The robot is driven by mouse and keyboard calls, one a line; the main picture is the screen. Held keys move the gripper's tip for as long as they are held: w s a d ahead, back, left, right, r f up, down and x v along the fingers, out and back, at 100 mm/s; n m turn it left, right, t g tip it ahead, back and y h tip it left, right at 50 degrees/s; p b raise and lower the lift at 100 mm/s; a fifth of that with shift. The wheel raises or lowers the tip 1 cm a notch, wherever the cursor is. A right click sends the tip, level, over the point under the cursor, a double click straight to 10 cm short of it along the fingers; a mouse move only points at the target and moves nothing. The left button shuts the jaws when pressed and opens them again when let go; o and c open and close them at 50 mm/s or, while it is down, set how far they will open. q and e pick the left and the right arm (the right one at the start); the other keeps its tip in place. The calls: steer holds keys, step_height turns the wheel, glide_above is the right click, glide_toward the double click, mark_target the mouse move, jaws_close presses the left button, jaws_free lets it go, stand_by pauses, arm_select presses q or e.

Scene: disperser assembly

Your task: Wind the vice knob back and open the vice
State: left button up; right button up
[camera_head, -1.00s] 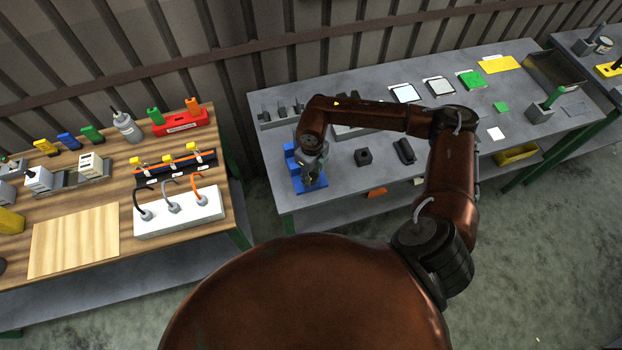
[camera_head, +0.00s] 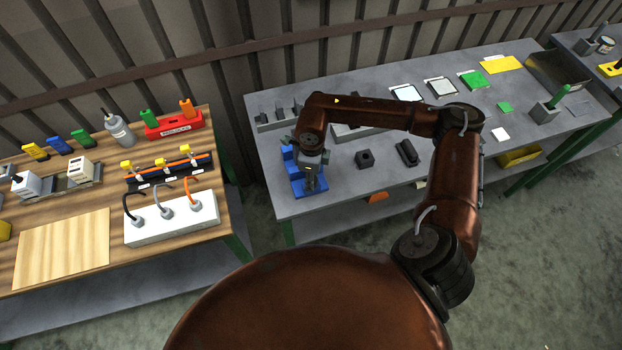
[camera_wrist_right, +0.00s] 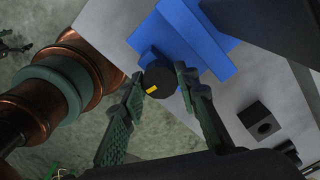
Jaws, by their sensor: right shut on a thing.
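The blue vice (camera_head: 309,188) stands at the front left of the grey bench, partly hidden by my right wrist. In the right wrist view the blue vice body (camera_wrist_right: 190,35) is close up. Its round black knob (camera_wrist_right: 158,80), with a yellow mark, sticks out toward the fingers. My right gripper (camera_wrist_right: 166,86) has its two ridged fingers on either side of the knob and is shut on it. In the head view the right gripper (camera_head: 311,180) is small at the vice, and its finger contact is hidden. How far the vice jaws are apart is hidden. My left gripper is not identifiable in either view.
A dark square block with a hole (camera_head: 365,159) and a dark elongated part (camera_head: 407,153) lie right of the vice. A grey fixture (camera_head: 278,115) stands behind it. The wooden table (camera_head: 62,248) is to the left, across a gap.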

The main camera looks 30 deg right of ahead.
steer(key=shift+r, duration=0.1)
steer(key=o, duration=1.1)
steer(key=shift+o, duration=0.2)
step_height(320, 180, up, 12)
stand_by(0.3)
